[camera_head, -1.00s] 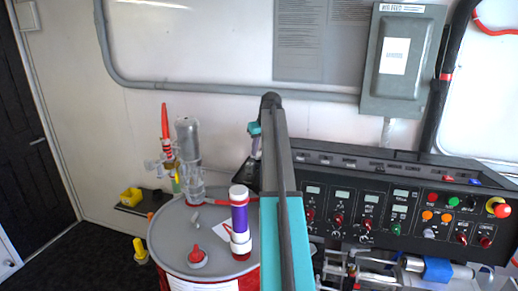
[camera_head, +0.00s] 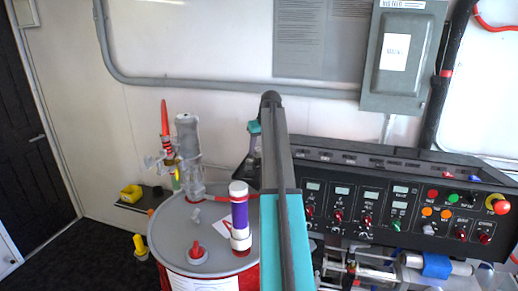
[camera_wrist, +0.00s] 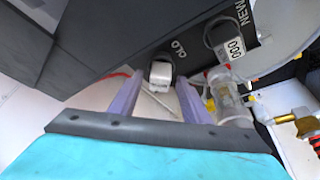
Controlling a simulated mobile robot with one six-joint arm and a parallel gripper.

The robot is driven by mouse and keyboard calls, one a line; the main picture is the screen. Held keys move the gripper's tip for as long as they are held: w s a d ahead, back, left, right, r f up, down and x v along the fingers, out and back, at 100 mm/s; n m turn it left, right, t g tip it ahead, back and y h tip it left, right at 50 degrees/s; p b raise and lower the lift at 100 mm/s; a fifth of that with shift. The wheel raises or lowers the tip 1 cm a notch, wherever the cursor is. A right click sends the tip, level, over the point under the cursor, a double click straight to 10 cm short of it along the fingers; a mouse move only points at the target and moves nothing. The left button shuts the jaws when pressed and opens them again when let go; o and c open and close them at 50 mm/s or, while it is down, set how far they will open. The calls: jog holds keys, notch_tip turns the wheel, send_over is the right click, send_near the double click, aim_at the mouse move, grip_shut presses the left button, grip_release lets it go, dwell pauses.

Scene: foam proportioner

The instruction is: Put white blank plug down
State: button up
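In the wrist view, a small white block, seemingly the white blank plug (camera_wrist: 160,73), sits at the dark panel edge beside the "OLD" label. My gripper (camera_wrist: 159,82) has its two pale purple fingers spread, one on each side of it. A gap shows between each finger and the block, so the gripper looks open. I cannot tell how deep the block lies between the fingertips. In the head view, my own arm hides the gripper and this block.
A "000" labelled part (camera_wrist: 228,48) hangs by the "NEW" label, above a clear cylinder (camera_wrist: 233,103). A drum (camera_head: 165,240) carries a purple bottle (camera_head: 239,215) and a red-topped cap (camera_head: 197,253). A black control panel (camera_head: 400,210) stands at right.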

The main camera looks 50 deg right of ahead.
jog(key=shift+r, duration=0.1)
jog(key=shift+r, duration=0.2)
jog(key=b+v, duration=0.5)
jog(key=v, duration=0.7)
dwell(0.9)
